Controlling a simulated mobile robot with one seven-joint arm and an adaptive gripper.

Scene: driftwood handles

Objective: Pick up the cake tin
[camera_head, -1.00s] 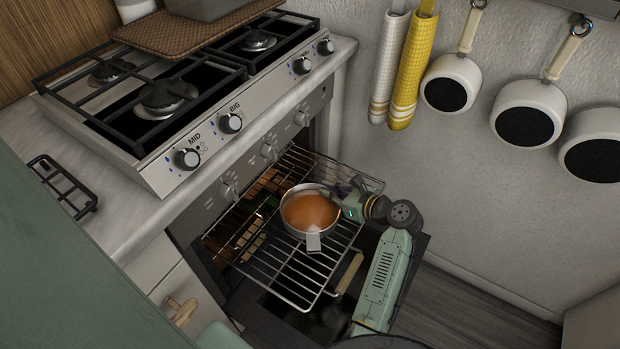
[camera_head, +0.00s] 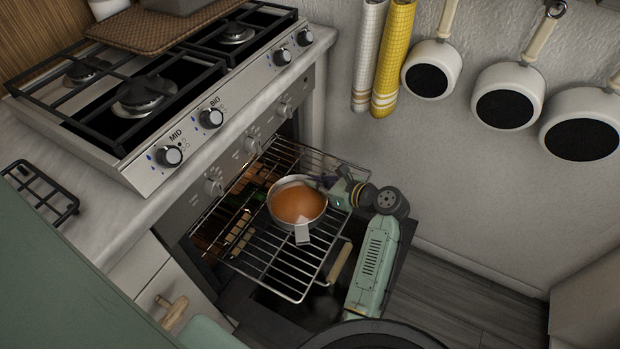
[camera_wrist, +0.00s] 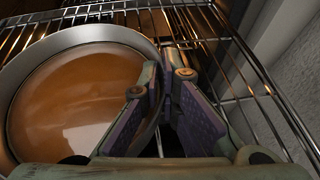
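The cake tin (camera_head: 324,208) is a round pale metal pan filled with smooth orange-brown batter. It sits level on the pulled-out oven rack (camera_head: 262,262). A small light tab hangs at its front. My gripper (camera_head: 328,184) is at the tin's right rim, and in the head view its fingers are small and partly hidden. In the wrist view the tin (camera_wrist: 85,40) fills the left side. The fingers of my gripper (camera_wrist: 163,88) straddle the rim, one over the batter and one outside the wall. A narrow gap shows between the pads; contact with the wall is unclear.
The oven door is folded down below the rack, with a wooden handle (camera_head: 340,263). The stove (camera_head: 150,100) and counter stand at upper left. White pans (camera_head: 508,95) and towels (camera_head: 394,60) hang on the wall. Floor (camera_head: 450,300) is clear at lower right.

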